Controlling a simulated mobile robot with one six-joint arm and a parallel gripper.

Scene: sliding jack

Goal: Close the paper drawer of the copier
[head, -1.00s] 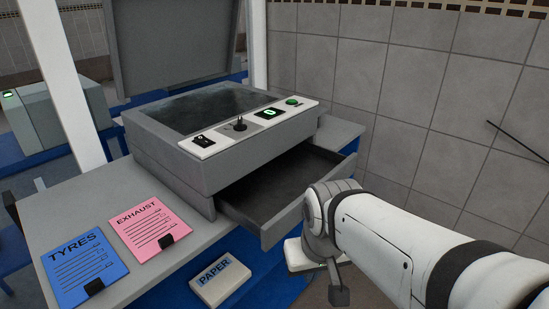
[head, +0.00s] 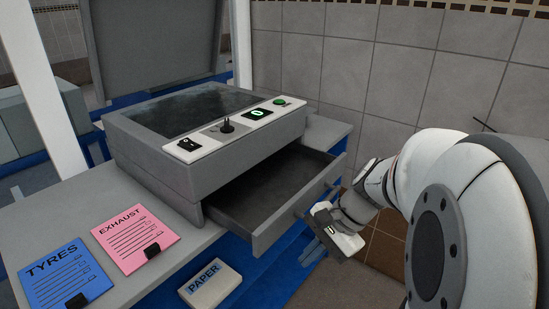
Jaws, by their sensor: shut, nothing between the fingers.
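The grey copier (head: 215,145) stands on a grey-topped counter, with its lid raised. Its paper drawer (head: 262,190) is pulled out towards the lower right, and its dark, empty-looking inside shows. A bar handle is on the drawer's front panel. My gripper (head: 326,232) is just outside the front panel, low and to the right, near the handle. It is shut and holds nothing. The fingertips are small and partly hidden, so I cannot tell whether they touch the drawer front.
A white pack marked PAPER (head: 210,283) lies below the counter edge. A blue TYRES sheet (head: 65,275) and a pink EXHAUST sheet (head: 135,238) lie on the counter. A tiled wall (head: 320,70) stands behind. Open floor shows right of the drawer.

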